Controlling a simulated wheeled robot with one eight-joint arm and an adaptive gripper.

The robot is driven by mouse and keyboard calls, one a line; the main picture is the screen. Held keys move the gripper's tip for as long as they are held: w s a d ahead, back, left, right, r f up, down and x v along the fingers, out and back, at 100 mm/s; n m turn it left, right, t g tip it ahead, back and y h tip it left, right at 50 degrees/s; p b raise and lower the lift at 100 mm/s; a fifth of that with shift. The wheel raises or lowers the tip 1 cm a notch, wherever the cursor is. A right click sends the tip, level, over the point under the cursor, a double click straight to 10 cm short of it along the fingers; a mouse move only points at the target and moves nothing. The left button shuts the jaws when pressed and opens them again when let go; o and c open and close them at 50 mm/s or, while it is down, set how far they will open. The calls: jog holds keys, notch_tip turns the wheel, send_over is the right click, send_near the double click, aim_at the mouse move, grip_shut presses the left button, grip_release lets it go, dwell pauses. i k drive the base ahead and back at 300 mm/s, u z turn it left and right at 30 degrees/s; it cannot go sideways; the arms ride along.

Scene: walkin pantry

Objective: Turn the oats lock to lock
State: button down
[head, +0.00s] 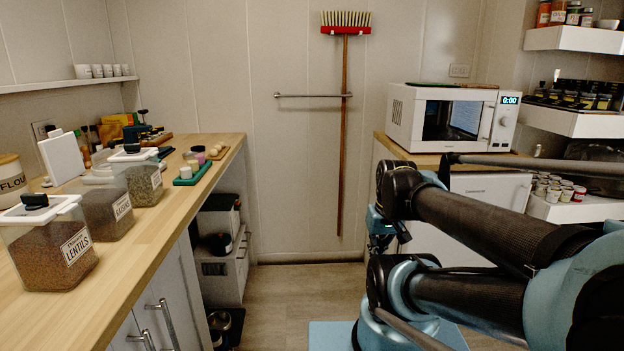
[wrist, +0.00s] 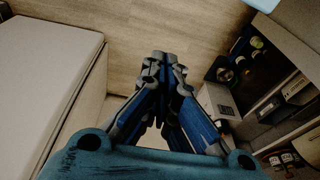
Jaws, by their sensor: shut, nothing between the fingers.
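Several clear canisters stand in a row on the left wooden counter in the head view. The nearest canister (head: 52,262) reads LENTILS and has a white lid with a black knob (head: 35,201). The middle canister (head: 103,213) has a label too small to read surely. The far canister (head: 141,183) has a black knob (head: 131,148) on its lid. I cannot tell which one, if any, holds oats. My gripper (wrist: 160,62) is shut and empty in the wrist view, over the floor and apart from the canisters. My arm fills the right of the head view.
The left wooden counter (head: 165,231) also bears a green tray (head: 193,175) with small jars. A microwave (head: 450,117) stands on the right counter. A broom (head: 344,120) hangs on the back wall by a rail. The floor (head: 290,288) between the counters is clear.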

aim_at(130, 148)
jog(key=u, duration=1.2)
jog(key=k, duration=0.65)
jog(key=u, duration=0.45)
jog(key=i, duration=0.5)
jog(key=z, duration=0.05)
